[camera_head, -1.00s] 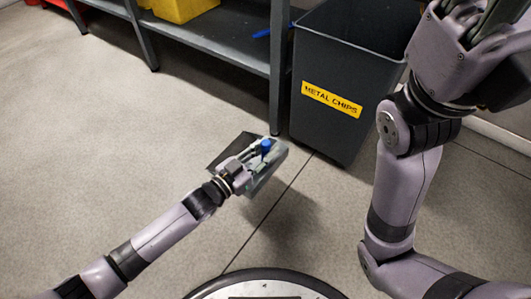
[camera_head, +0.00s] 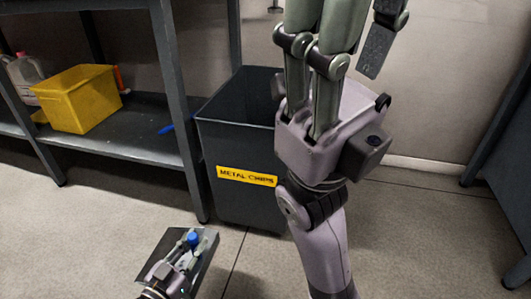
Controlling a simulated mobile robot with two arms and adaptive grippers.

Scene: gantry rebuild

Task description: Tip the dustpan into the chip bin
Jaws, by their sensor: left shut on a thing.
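The chip bin (camera_head: 215,150) is a dark grey, open-topped bin with a yellow METAL CHIPS label, standing on the floor. My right arm covers part of its right side, and its inside is dark. My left gripper (camera_head: 187,250) is low in the picture, in front of the bin and to its left, shut on the dustpan (camera_head: 206,262). The dustpan is a dark flat pan with a blue part showing by the fingers. It is apart from the bin, and its contents cannot be made out. My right gripper (camera_head: 345,30) points up, partly cut off by the top edge.
A grey metal shelf unit (camera_head: 110,135) stands left of the bin, its post close beside it. On it are a yellow crate (camera_head: 80,97), a pale jug (camera_head: 25,75) and a blue item (camera_head: 168,128). Grey furniture (camera_head: 505,150) stands at the right. The front floor is open.

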